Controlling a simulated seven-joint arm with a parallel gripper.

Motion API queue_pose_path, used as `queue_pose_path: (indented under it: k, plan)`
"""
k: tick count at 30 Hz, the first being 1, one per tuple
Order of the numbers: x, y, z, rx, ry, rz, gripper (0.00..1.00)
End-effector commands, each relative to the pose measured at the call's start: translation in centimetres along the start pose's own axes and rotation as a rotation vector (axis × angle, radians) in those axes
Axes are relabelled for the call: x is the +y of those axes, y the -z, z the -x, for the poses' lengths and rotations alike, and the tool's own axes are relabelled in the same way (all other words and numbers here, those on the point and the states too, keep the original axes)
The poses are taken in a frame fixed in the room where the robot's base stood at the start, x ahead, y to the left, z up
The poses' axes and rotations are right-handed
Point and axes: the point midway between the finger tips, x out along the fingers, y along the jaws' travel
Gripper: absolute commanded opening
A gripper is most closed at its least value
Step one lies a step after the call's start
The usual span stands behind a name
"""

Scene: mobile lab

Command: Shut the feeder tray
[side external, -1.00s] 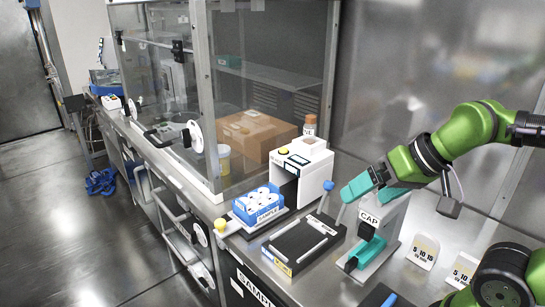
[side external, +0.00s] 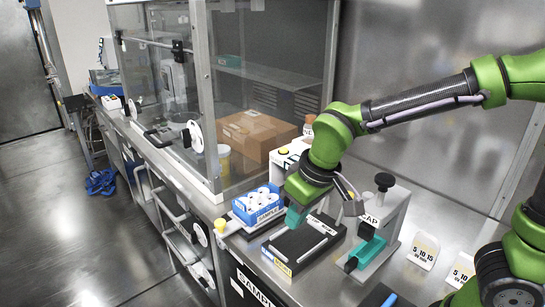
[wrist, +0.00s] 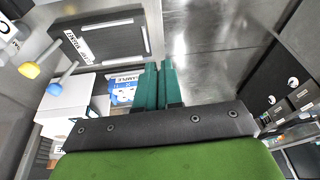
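The feeder is a white box (side external: 289,156), partly hidden behind my arm. Its dark feeder tray (side external: 238,229) sticks out at the front, carrying a blue sample rack (side external: 254,213) of white-topped vials. A yellow knob (side external: 220,225) sits at the tray's front end. In the wrist view the rack (wrist: 122,92) lies just left of my fingers, beside the white box (wrist: 66,106). My gripper (side external: 295,217) has teal fingers pointing down, right of the rack, seemingly above the bench and apart from the tray. The fingers (wrist: 159,66) are together and hold nothing visible.
A black labelled platform (side external: 305,243) lies right of the tray, under my gripper. A blue-knobbed lever (wrist: 72,66) stands between it and the box. The CAP press (side external: 385,225) is to the right. A glass cabinet (side external: 265,100) rises behind.

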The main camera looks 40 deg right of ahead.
Motion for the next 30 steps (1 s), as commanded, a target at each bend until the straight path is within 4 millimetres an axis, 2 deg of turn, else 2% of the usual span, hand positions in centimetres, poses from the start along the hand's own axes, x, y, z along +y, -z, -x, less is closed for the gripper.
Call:
queue_pose_path:
  k: [1, 9, 13, 16, 20, 23, 30]
  plan:
    - [-1.5, 1.2, -1.8, -0.02, -0.037, 0.062, 0.0]
    - [-8.4, 7.1, -9.6, 0.017, -0.244, 0.319, 0.0]
    - [-10.7, 10.0, -11.5, 0.093, -0.321, 0.379, 0.0]
    - [-10.8, 12.7, -10.6, 0.17, -0.355, 0.364, 0.0]
    - [-10.5, 13.2, -10.7, 0.189, -0.365, 0.34, 0.0]
    - [-10.1, 13.4, -11.7, 0.188, -0.365, 0.336, 0.0]
    - [-8.5, 14.5, -16.3, 0.185, -0.365, 0.337, 0.0]
